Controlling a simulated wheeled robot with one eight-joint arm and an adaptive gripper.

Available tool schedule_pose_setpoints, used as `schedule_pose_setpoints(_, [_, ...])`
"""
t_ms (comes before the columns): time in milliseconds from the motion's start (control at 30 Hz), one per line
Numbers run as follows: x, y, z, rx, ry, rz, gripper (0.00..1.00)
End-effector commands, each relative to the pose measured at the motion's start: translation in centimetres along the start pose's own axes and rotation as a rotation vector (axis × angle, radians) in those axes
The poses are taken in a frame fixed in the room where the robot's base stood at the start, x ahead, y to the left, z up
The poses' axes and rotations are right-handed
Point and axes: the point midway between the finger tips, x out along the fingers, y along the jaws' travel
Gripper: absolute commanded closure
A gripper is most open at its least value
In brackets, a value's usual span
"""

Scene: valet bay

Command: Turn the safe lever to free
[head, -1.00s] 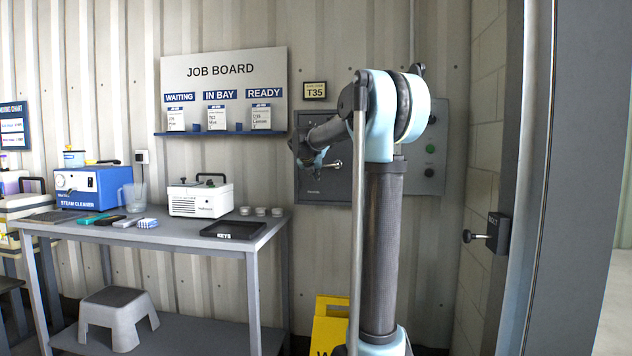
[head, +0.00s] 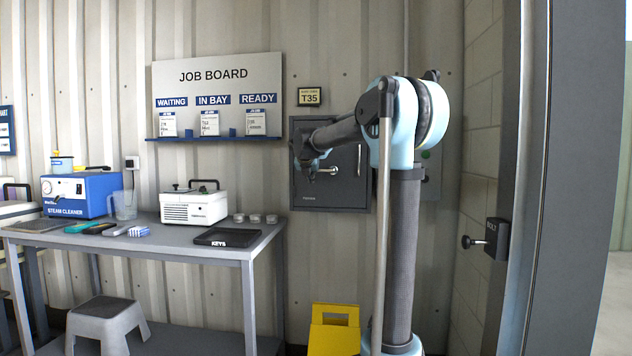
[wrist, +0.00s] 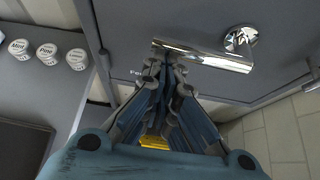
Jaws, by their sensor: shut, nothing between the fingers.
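The dark grey safe (head: 335,200) is on the wall with its door shut. Its shiny lever (head: 327,171) lies roughly level in the head view, reaching left from its round hub. In the wrist view the lever (wrist: 215,60) is a chrome bar with the hub (wrist: 240,38) near its right end. My gripper (head: 312,172) is at the bar's left end. In the wrist view my gripper (wrist: 168,66) has its fingertips together, overlapping the bar near that end. I cannot tell whether they touch it. Lettering on the door beside the fingers is partly hidden.
A bench (head: 150,250) on the left holds a black KEYS tray (head: 228,238), a white case (head: 194,207) and small round tins (wrist: 47,53). A yellow sign (head: 334,335) stands on the floor below the safe. A bolt (head: 497,238) is on the door frame at right.

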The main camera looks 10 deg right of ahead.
Motion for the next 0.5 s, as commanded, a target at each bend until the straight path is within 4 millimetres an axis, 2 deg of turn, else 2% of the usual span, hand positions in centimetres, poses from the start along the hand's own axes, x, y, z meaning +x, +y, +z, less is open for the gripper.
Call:
schedule_pose_setpoints(33, [0.0, 0.1, 0.4, -0.003, -0.007, 0.003, 1.0])
schedule_pose_setpoints(267, [0.1, 0.2, 0.2, -0.005, -0.008, 0.004, 1.0])
schedule_pose_setpoints(500, [1.1, 0.6, -2.4, -0.005, -0.003, 0.007, 1.0])
